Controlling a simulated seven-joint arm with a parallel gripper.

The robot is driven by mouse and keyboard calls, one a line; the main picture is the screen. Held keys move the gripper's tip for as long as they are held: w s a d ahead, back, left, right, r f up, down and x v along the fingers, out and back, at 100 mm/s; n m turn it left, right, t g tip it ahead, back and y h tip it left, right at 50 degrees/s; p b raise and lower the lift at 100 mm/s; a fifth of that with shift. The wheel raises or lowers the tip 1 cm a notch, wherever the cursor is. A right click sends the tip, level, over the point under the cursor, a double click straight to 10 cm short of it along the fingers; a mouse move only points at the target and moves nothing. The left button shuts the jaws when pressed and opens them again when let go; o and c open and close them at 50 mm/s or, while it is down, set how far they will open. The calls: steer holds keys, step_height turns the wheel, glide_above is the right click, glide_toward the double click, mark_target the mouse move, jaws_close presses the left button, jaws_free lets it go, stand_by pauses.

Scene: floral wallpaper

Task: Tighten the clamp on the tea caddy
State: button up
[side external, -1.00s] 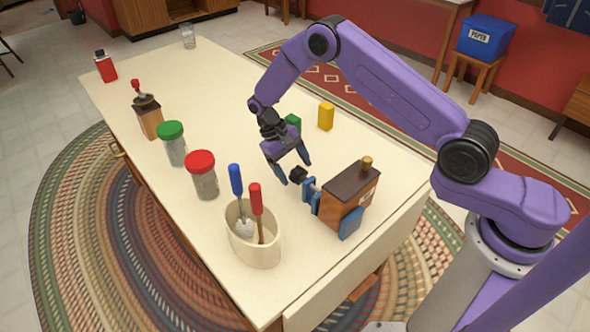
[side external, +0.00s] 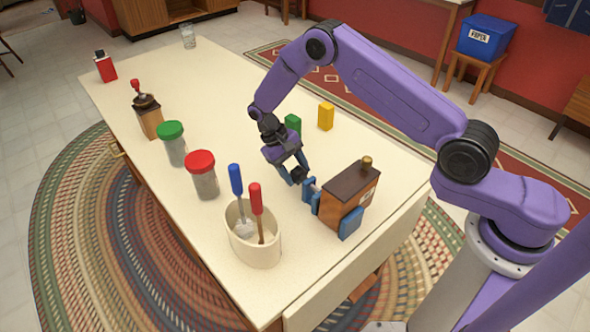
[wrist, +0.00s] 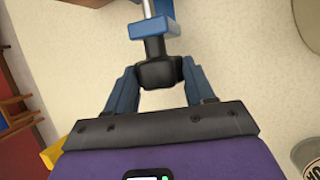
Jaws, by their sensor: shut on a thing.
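The tea caddy (side external: 342,204) is a brown wooden box with a dark lid and a brass-coloured knob, near the right edge of the table. A blue clamp (side external: 351,223) grips it, with one jaw on each side. The clamp's black handle knob (wrist: 160,72) is on a metal screw, and a blue part of the clamp shows above it in the wrist view (wrist: 153,27). My gripper (side external: 297,176) is on the handle's side of the caddy. Its blue fingers are shut on the black knob, one on each side.
A green block (side external: 293,124) and a yellow block (side external: 326,116) stand behind my gripper. Red-lidded (side external: 203,177) and green-lidded (side external: 173,145) jars stand left.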

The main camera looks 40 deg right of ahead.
steer(key=h, duration=0.4)
steer(key=shift+a+f+m, duration=0.15)
steer(key=shift+a+m, duration=0.2)
steer(key=shift+m, duration=0.05)
steer(key=shift+a+f+m+g+h, duration=0.1)
steer(key=shift+m+g+h, duration=0.15)
steer(key=shift+h, duration=0.85)
steer(key=shift+a+f+m+g+h, duration=0.15)
steer(key=shift+m+h, duration=0.2)
steer(key=shift+h, duration=0.75)
steer(key=shift+d+r, duration=0.1)
steer(key=o, duration=1)
steer(key=shift+o, duration=0.2)
steer(key=shift+v, duration=2.55)
step_height(320, 180, up, 7)
